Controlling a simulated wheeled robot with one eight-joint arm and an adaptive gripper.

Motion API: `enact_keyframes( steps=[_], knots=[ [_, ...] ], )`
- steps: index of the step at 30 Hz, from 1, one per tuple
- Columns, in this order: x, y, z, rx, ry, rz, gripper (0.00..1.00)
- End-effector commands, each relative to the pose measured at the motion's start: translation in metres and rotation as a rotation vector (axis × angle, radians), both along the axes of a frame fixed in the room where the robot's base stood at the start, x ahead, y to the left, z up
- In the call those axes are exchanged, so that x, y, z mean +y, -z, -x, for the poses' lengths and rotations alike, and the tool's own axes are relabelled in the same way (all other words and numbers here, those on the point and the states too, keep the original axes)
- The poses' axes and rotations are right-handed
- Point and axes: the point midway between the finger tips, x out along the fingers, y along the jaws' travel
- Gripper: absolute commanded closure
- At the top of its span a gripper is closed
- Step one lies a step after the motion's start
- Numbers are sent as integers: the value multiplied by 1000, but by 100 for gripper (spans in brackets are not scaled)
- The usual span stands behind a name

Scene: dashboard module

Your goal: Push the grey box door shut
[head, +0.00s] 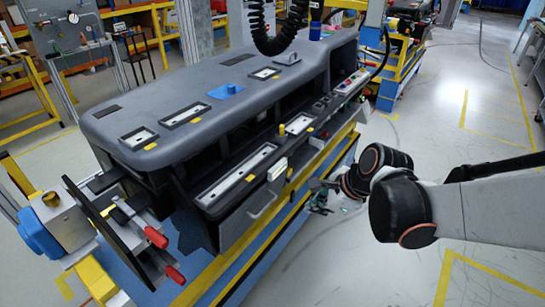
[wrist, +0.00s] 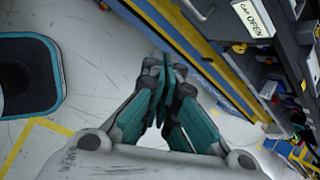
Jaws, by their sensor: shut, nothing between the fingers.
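The grey box door (head: 240,222) is a dark grey front panel low on the near side of the dashboard module. It has a light bar handle (head: 263,207), which also shows at the top of the wrist view (wrist: 202,13). I cannot tell exactly how far the door stands open. My gripper (head: 322,195) is to the right of the door, low beside the module's blue and yellow frame, apart from the door. In the wrist view its teal fingers (wrist: 168,70) are together and empty.
The grey dashboard (head: 225,95) sits on a blue and yellow frame (head: 270,225). Red-handled clamps (head: 156,237) stick out at its left end. A black coiled cable (head: 282,30) hangs above it. The floor (head: 370,260) at the right front is clear.

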Motion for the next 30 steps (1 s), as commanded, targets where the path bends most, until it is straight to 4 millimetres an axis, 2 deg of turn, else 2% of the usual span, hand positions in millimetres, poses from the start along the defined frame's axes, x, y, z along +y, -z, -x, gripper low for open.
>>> enact_keyframes(
  steps=[3,9,17,30],
  knots=[
    [8,19,-13,96,165,-123,100],
    [17,39,-22,206,339,-248,100],
    [25,56,-28,233,377,-274,100],
    [61,127,-55,232,373,-272,100]
  ],
)
